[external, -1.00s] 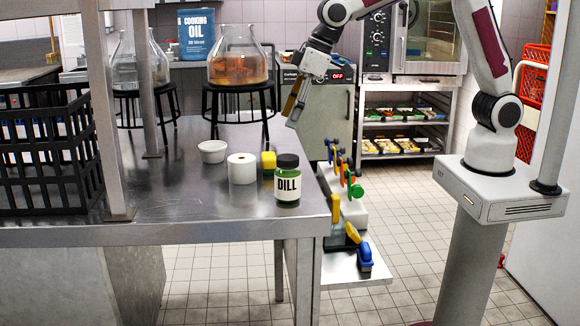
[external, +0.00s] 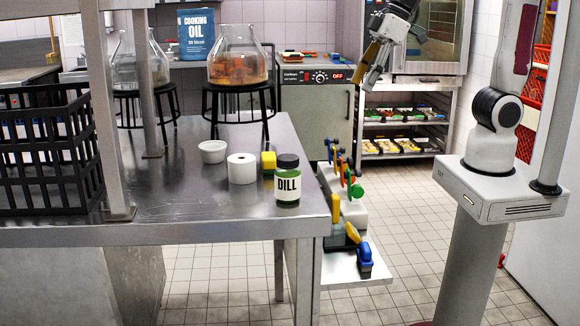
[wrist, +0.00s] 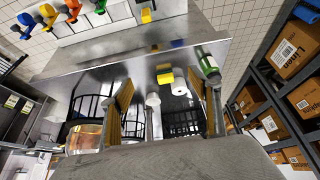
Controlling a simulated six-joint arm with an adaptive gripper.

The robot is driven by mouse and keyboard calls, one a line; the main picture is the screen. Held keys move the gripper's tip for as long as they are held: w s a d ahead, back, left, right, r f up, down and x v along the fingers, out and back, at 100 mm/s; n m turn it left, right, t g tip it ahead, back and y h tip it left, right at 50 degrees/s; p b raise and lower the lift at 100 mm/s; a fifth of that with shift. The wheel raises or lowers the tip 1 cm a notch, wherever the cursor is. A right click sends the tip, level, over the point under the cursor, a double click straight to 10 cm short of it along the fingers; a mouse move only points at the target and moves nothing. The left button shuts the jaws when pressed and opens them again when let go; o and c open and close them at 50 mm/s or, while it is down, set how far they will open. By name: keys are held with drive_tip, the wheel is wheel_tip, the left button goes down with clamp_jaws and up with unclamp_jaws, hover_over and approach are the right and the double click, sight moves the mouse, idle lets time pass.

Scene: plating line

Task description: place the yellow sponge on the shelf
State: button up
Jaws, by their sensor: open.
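The yellow sponge (external: 268,161) is on the steel table, partly hidden behind the dill jar (external: 288,183) and next to the white roll (external: 242,169). The sponge also shows near the middle of the wrist view (wrist: 165,77). My gripper (external: 371,66) is open and empty, high up to the right of the table and well apart from the sponge. Its two fingers frame the wrist view left and right. Shelf surfaces in sight are a low side shelf (external: 362,270) by the table and a rack under the oven (external: 405,124); I cannot tell which is meant.
A white bowl (external: 212,151) stands left of the roll. A black crate (external: 50,165) is at the left. Glass vessels on black stands (external: 240,88) occupy the table's back. Coloured handles (external: 350,185) line the table's right side. Boxed shelving (wrist: 295,95) is at right in the wrist view.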

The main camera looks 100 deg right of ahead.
drive_tip(key=s+f, duration=0.2)
drive_tip(key=s, duration=1.6)
drive_tip(key=shift+f+t, duration=0.3)
drive_tip(key=shift+f, duration=0.05)
drive_tip(key=shift+o, duration=0.5)
drive_tip(key=shift+w, duration=0.15)
drive_tip(key=w+f+t, duration=0.2)
drive_tip(key=w+f, duration=0.2)
drive_tip(key=w, duration=0.6)
drive_tip(key=w+f+t, duration=0.3)
drive_tip(key=w+f, duration=0.2)
drive_tip(key=w, duration=0.6)
drive_tip(key=w+f+t, duration=0.2)
drive_tip(key=w+f, duration=0.2)
drive_tip(key=w, duration=0.7)
drive_tip(key=shift+w+d+f, duration=0.2)
drive_tip(key=shift+f, duration=0.05)
drive_tip(key=shift+w+f+t, duration=0.35)
drive_tip(key=shift+f+t, duration=0.1)
drive_tip(key=shift+t, duration=0.05)
